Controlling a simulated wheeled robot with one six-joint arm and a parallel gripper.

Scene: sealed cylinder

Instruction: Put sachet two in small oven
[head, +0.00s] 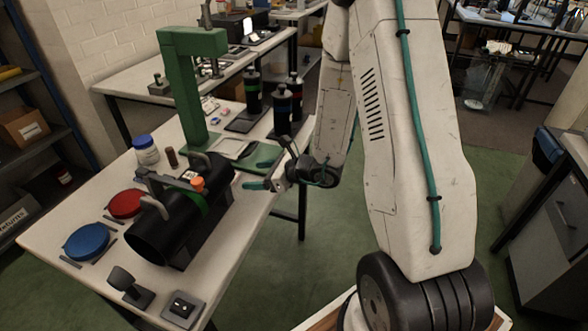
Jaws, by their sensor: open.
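My gripper (262,175) is open, with teal fingertips, near the right edge of the white table, to the right of the black cylinder. I see nothing between its fingers. A large black cylinder (165,232) with a green band lies on its side on the table; an orange cap (198,184) and a small label are on top. Small pale and pink items (215,120) lie behind the green stand, too small to tell whether any is sachet two. I cannot identify a small oven with certainty.
A red disc (125,204) and a blue disc (87,241) lie left of the cylinder. A white jar with a blue lid (146,150), a tall green stand (180,90) and black bottles (253,90) stand farther back. Small black devices (130,288) sit at the front edge.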

